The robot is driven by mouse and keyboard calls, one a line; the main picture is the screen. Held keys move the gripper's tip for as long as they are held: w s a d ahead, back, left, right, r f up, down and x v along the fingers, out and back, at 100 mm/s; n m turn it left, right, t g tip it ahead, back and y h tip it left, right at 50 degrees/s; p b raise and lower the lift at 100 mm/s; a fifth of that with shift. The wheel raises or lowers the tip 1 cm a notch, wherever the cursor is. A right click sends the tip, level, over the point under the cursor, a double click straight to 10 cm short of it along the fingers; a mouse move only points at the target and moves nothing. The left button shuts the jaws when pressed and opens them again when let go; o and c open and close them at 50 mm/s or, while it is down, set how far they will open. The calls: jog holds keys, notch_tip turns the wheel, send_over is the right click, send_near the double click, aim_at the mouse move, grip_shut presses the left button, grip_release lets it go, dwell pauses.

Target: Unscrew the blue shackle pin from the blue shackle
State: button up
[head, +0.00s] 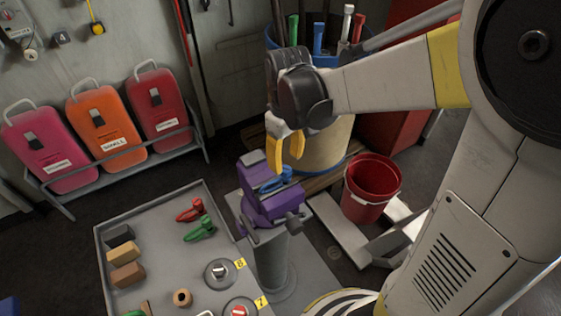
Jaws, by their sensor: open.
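The blue shackle (274,182) sits at the top of a purple vise (267,207) on a grey post. Its blue pin (287,173) seems to be at its upper right end, but it is too small to tell how far it is screwed in. My gripper (285,160) hangs just above the shackle, its yellow fingers pointing down. The fingers are open, and nothing shows held between them. Whether a fingertip touches the shackle I cannot tell.
A grey tray table (150,222) at the lower left holds red and green shackles and several blocks. A red bucket (370,188) stands right of the vise. A blue-rimmed barrel (335,140) stands behind my gripper. Cases (105,128) stand on a rack at left.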

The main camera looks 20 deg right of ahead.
aim_at(286, 176)
jog(key=m, duration=0.5)
jog(key=shift+m, duration=0.4)
jog(key=m, duration=0.3)
jog(key=shift+m, duration=0.3)
jog(key=m, duration=0.5)
jog(key=shift+m, duration=0.3)
jog(key=m, duration=0.4)
jog(key=shift+m, duration=0.4)
jog(key=shift+f+b, duration=0.85)
jog(key=shift+f, duration=0.2)
jog(key=shift+f, duration=0.1)
